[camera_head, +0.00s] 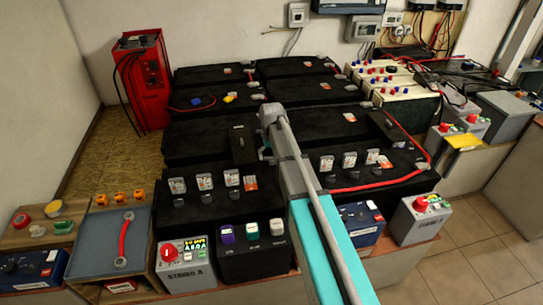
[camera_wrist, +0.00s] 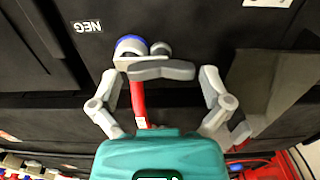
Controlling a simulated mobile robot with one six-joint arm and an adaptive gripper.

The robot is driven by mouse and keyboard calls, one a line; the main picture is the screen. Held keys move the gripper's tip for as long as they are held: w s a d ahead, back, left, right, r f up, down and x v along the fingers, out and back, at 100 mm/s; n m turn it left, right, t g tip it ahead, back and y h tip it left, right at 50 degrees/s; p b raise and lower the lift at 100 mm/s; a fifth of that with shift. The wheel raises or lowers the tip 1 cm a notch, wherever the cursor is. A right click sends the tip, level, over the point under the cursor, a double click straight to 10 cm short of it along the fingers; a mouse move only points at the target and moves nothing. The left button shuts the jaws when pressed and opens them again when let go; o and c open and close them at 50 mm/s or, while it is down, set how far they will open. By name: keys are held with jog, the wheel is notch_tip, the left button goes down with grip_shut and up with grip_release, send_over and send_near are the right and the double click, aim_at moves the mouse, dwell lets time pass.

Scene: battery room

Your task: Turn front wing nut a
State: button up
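In the wrist view, a grey winged piece (camera_wrist: 162,69), which looks like the wing nut, lies across the middle above a red cable or strap (camera_wrist: 138,100). A blue-ringed round post (camera_wrist: 131,45) stands just behind it, near a white NEG label (camera_wrist: 87,26) on a black battery top. My gripper (camera_wrist: 160,76) is open, with one grey finger on each side of the winged piece. I cannot tell whether either finger touches it. In the head view, my gripper (camera_head: 268,140) is over the middle of the black batteries, and my arm hides the nut there.
Black batteries (camera_head: 210,140) stand close together around my arm. A red charger (camera_head: 142,80) is at the back left, and pale batteries (camera_head: 405,95) are at the back right. A STRING A box (camera_head: 187,264) and a tray with a red cable (camera_head: 112,240) are at the front.

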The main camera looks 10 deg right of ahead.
aim_at(272, 157)
jog(key=shift+m, duration=0.5)
jog(key=m, duration=0.3)
jog(key=shift+m, duration=0.3)
jog(key=m, duration=0.4)
jog(key=shift+m, duration=0.3)
notch_tip(272, 157, up, 14)
jog(key=p, duration=1.4)
jog(key=s+n, duration=0.9)
jog(key=s, duration=1.5)
jog(key=shift+a+r, duration=0.2)
dwell(0.8)
